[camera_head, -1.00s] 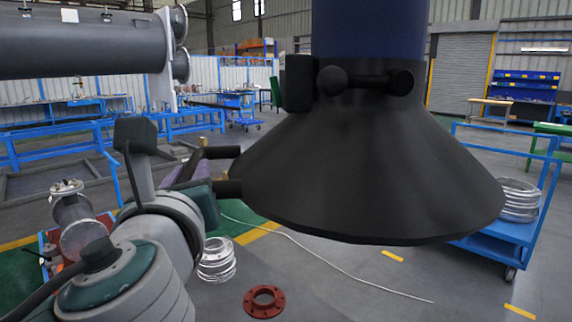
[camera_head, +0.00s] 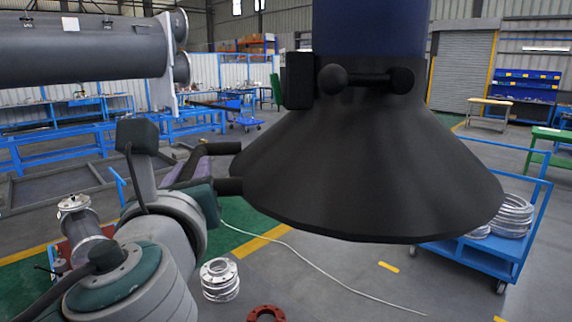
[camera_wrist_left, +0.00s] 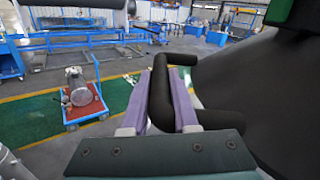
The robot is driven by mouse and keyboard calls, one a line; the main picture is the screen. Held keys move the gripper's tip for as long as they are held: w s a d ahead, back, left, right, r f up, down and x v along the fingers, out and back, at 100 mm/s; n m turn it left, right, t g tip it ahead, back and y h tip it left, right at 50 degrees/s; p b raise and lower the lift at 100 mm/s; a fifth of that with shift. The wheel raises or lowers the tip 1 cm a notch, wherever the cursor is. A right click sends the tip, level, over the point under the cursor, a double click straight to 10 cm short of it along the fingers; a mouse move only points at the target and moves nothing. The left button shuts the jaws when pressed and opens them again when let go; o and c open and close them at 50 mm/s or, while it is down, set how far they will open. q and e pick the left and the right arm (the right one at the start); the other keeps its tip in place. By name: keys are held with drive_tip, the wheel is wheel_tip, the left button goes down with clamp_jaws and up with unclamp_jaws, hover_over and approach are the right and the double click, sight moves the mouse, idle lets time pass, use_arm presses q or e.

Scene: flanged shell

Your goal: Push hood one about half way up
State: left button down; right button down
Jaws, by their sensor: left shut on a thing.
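The hood (camera_head: 365,165) is a large black cone hanging from a dark blue duct (camera_head: 370,28) in the head view. A black handle loop (camera_head: 215,150) sticks out of its left side. A ball-ended bar (camera_head: 365,78) and a black block sit on its collar. My left gripper (camera_wrist_left: 172,98) is shut on the handle, with its two purple fingers on either side of the black bar in the left wrist view. The hood's dark side also fills the right of that view (camera_wrist_left: 245,90). My right gripper is not in view.
A blue cart (camera_head: 475,255) with metal rings stands at the right. Stacked silver flanges (camera_head: 219,280) and a red flange (camera_head: 266,314) lie on the floor below. A red-and-blue trolley (camera_wrist_left: 84,108) stands at the left. A thin cable crosses the floor.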

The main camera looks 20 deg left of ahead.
use_arm(q)
drive_tip(key=c, duration=0.7)
unclamp_jaws()
drive_tip(key=shift+s+d+f+b, duration=0.15)
drive_tip(key=shift+s+d+b, duration=0.1)
drive_tip(key=shift+s+b, duration=0.1)
drive_tip(key=b+v, duration=0.3)
drive_tip(key=v, duration=0.6)
